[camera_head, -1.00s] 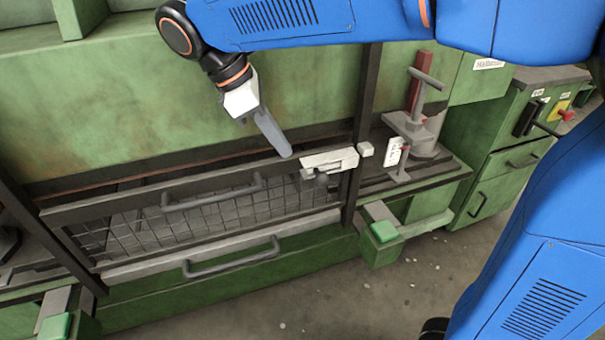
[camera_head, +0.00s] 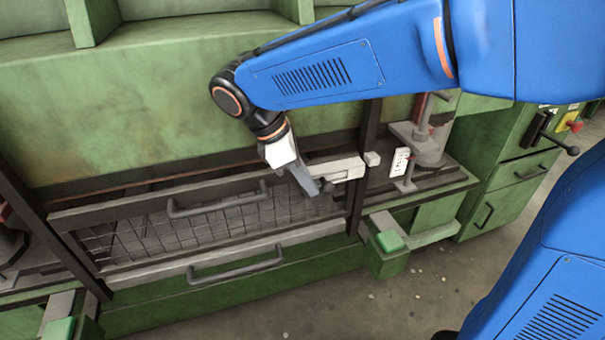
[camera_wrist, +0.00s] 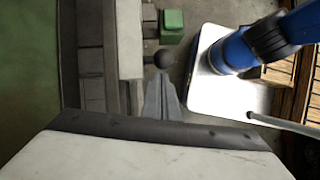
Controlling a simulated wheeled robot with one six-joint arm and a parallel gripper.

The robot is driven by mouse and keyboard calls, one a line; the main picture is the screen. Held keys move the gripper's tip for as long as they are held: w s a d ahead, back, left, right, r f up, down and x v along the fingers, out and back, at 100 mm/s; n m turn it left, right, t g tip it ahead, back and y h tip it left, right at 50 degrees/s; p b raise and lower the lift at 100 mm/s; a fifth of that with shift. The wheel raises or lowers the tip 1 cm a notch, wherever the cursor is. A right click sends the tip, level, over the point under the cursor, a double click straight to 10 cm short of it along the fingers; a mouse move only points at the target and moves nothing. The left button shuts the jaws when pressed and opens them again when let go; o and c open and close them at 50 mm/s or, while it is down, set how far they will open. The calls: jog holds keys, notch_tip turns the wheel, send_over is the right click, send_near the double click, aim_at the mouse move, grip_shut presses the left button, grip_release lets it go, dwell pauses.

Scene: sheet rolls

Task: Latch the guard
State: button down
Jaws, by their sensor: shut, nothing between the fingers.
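The guard (camera_head: 215,222) is a mesh panel in a dark frame with a bar handle, standing closed across the green machine's front. Its latch (camera_head: 345,169) is a pale bolt housing at the guard's upper right corner, with a dark ball knob (camera_head: 327,187) below it. A small pale block (camera_head: 372,159) sits just right of the latch, beyond the dark post. My gripper (camera_head: 313,193) is shut and empty, its tips close to the knob's left side. In the wrist view the knob (camera_wrist: 163,59) shows just beyond the fingertips (camera_wrist: 161,80); I cannot tell whether they touch.
A second handle (camera_head: 235,266) sticks out from the drawer below the guard. A green button box (camera_head: 390,242) projects at the lower right. A grey clamp-like fixture (camera_head: 420,138) and a small white label plate (camera_head: 400,161) stand right of the post. Open floor lies in front.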

aim_at(328, 179)
jog(key=shift+d+f, duration=0.1)
dwell(0.3)
jog(key=shift+w+d, duration=0.2)
jog(key=shift+d, duration=0.5)
jog(key=shift+w+d, duration=0.2)
jog(key=shift+d, duration=0.5)
jog(key=shift+w+d, duration=0.2)
jog(key=shift+d, duration=0.5)
